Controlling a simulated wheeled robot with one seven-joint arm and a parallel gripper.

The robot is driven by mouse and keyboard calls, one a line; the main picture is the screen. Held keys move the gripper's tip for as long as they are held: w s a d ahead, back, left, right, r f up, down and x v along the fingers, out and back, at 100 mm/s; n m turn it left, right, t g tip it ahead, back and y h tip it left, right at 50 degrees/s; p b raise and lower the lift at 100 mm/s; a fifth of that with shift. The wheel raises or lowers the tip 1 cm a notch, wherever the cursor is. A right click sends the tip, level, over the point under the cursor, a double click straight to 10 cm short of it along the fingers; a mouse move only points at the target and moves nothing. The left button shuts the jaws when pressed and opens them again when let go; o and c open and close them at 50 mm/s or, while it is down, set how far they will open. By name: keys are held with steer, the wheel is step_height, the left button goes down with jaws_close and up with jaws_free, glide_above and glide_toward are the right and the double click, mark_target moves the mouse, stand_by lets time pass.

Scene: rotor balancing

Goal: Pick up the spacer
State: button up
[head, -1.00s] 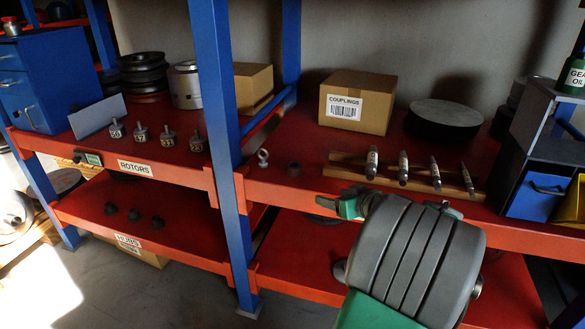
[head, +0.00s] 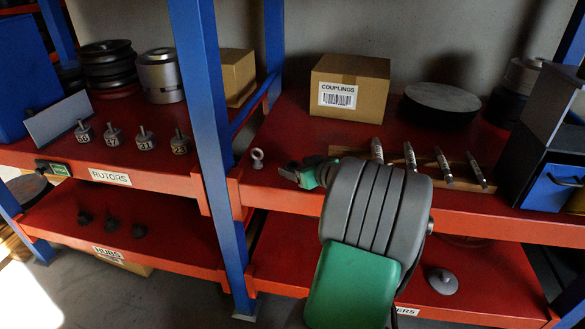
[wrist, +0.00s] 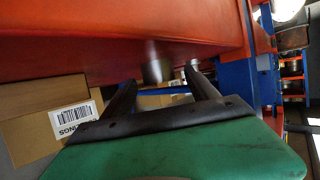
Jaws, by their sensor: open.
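The spacer is a small dark grey cylinder (head: 292,164) on the upper red shelf, right of the eye bolt, partly hidden by my gripper in the head view. In the wrist view the spacer (wrist: 157,72) shows just beyond and between the fingertips. My gripper (head: 306,172) is low over the shelf's front part, beside the spacer. Its two dark fingers (wrist: 161,79) are open, with a gap between them. I cannot tell whether the spacer is within the fingers' reach, but nothing is gripped.
An eye bolt (head: 257,158) stands just left of the spacer. A blue post (head: 205,130) rises further left. A wooden rack (head: 460,172) with several shafts is at right, and a couplings box (head: 348,88) stands behind.

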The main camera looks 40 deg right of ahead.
steer(key=x, duration=0.2)
steer(key=shift+w+d+f, duration=0.1)
steer(key=shift+w+f, duration=0.05)
steer(key=shift+w, duration=0.2)
steer(key=shift+c, duration=0.3)
jaws_close()
